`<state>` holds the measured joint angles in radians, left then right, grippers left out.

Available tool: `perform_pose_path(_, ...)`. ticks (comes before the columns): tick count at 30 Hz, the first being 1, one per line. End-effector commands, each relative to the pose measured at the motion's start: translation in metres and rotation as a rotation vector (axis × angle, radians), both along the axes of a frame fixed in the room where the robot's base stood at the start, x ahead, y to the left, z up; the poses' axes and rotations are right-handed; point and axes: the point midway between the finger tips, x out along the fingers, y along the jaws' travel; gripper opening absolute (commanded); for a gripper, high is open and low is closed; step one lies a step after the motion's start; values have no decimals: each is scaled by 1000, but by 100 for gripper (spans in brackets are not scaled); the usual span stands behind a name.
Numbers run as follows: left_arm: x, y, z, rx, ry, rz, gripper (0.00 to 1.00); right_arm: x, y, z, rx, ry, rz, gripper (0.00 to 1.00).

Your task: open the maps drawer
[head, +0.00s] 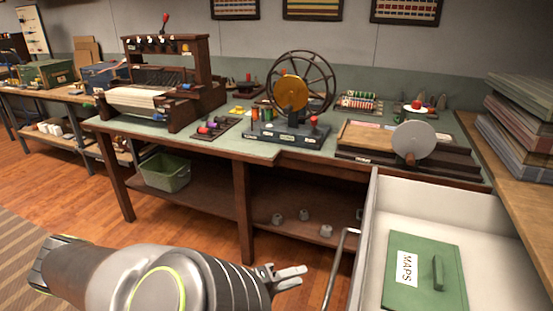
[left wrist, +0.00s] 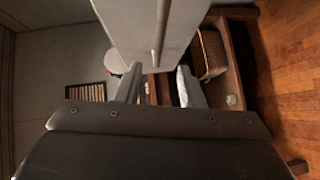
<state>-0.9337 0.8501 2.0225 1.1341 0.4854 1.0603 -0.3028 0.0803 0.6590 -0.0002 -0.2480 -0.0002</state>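The pale grey-white drawer (head: 390,205) at the lower right of the head view stands open, its inside visible from above. In it lies a green panel (head: 425,255) with a small grip and a white MAPS label (head: 407,268). A metal bar handle (head: 338,265) is on the drawer's left face. My left gripper (head: 303,275) is just left of the handle, apart from it and empty. In the left wrist view its fingers (left wrist: 160,72) are spread, with the drawer front (left wrist: 130,25) and handle (left wrist: 160,30) ahead. My right gripper is out of view.
A green-topped workbench (head: 235,145) with a loom (head: 160,80) and a spoked wheel (head: 300,85) stands behind. A green bin (head: 165,173) sits on its lower shelf. Stacked boards (head: 520,110) lie on a wooden top at the right. The wooden floor (head: 190,222) in front is clear.

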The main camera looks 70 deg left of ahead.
Motion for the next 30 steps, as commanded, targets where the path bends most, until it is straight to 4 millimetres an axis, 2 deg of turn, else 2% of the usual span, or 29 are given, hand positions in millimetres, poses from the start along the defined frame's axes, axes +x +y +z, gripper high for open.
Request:
perform_pose_path(3, -19, -2, 2, 0, 3, -2, 35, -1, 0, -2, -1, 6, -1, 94)
perform_pose_path(10, -41, -3, 5, -1, 1, 0, 35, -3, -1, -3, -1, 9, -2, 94)
perform_pose_path(30, -44, -3, 7, -1, -1, 0, 35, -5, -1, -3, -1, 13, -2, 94)
